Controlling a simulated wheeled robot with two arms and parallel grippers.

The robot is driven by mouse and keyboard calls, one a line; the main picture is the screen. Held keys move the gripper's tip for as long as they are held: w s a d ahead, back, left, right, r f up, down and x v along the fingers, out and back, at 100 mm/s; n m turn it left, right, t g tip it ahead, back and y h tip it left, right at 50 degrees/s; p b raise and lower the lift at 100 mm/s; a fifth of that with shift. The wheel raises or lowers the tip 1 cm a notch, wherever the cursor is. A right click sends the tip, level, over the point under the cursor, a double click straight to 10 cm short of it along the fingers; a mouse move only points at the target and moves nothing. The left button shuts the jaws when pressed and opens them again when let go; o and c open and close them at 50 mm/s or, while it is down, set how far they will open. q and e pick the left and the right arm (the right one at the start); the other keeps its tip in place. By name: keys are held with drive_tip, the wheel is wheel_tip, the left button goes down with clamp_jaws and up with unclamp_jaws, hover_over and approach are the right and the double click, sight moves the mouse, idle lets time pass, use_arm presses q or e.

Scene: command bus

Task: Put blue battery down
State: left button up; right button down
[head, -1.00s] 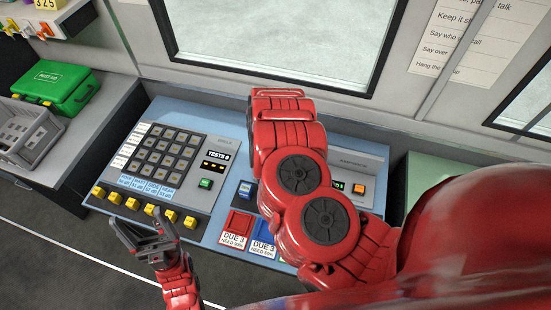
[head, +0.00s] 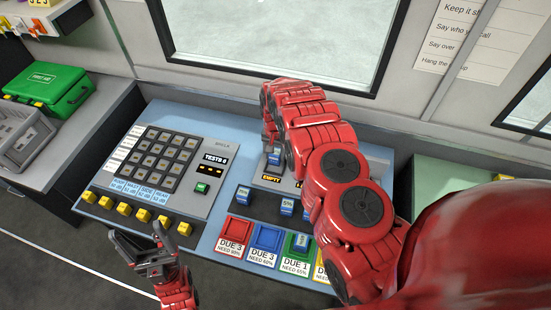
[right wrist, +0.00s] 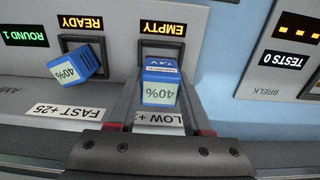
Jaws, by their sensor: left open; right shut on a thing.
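A blue battery marked 40% (right wrist: 160,90) is between the fingers of my right gripper (right wrist: 160,105), which is shut on it. In the right wrist view it is in front of the charger slot under the EMPTY sign (right wrist: 162,28); I cannot tell whether it touches the slot. The held battery also shows in the head view (head: 274,158), below my right forearm, which hides most of the gripper. Another blue battery marked 40% (right wrist: 78,64) sits tilted at the slot under the READY sign (right wrist: 80,22). My left gripper (head: 138,238) is open and empty in front of the console.
Blue batteries stand on the dark strip (head: 262,206). A button panel (head: 165,158) with yellow knobs is at left.

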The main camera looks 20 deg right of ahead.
sight(275, 159)
drive_tip(key=shift+w+d, duration=0.15)
drive_tip(key=shift+w, duration=0.1)
wheel_tip(275, 159, down, 3)
drive_tip(key=shift+r+p, duration=0.2)
drive_tip(key=shift+p, duration=0.35)
drive_tip(key=shift+s+f, duration=0.1)
drive_tip(key=shift+f, duration=0.35)
drive_tip(key=shift+f, duration=0.15)
drive_tip(key=shift+c, duration=1.6)
unclamp_jaws()
